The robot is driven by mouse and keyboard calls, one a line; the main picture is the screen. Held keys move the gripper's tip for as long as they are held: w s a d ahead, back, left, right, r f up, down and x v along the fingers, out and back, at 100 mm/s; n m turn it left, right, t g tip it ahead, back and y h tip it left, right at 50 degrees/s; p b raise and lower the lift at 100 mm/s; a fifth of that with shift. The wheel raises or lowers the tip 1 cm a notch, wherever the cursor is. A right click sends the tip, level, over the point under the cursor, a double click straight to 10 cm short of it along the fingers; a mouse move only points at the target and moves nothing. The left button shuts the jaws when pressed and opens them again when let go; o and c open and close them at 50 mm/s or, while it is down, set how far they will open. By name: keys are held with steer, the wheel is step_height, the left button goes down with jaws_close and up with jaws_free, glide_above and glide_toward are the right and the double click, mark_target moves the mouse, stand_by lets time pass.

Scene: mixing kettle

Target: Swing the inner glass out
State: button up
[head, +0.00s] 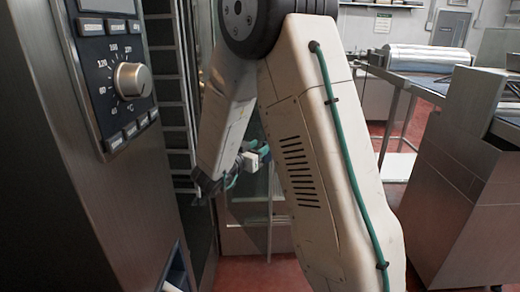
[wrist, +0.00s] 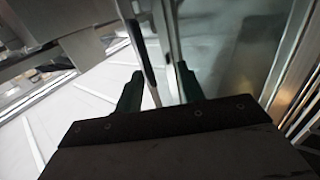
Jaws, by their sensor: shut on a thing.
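The inner glass (wrist: 235,55) shows in the wrist view as a hazy pane in a pale metal frame, right of the fingers. My gripper (wrist: 160,80) has its two dark green fingers either side of a thin upright strip with a dark edge (wrist: 144,60). The strip seems to be part of the glass's edge; the exact contact is partly hidden by the gripper body. My arm hides much of the glass there.
The oven's control panel with a round dial (head: 132,80) stands close on the left. Rack rails (head: 168,75) show beside it. A steel counter (head: 465,190) stands at right. Red floor shows between the oven and the counter.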

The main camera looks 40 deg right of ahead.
stand_by(0.3)
steer(key=v, duration=0.7)
steer(key=shift+s+a, duration=0.2)
steer(key=shift+a, duration=0.1)
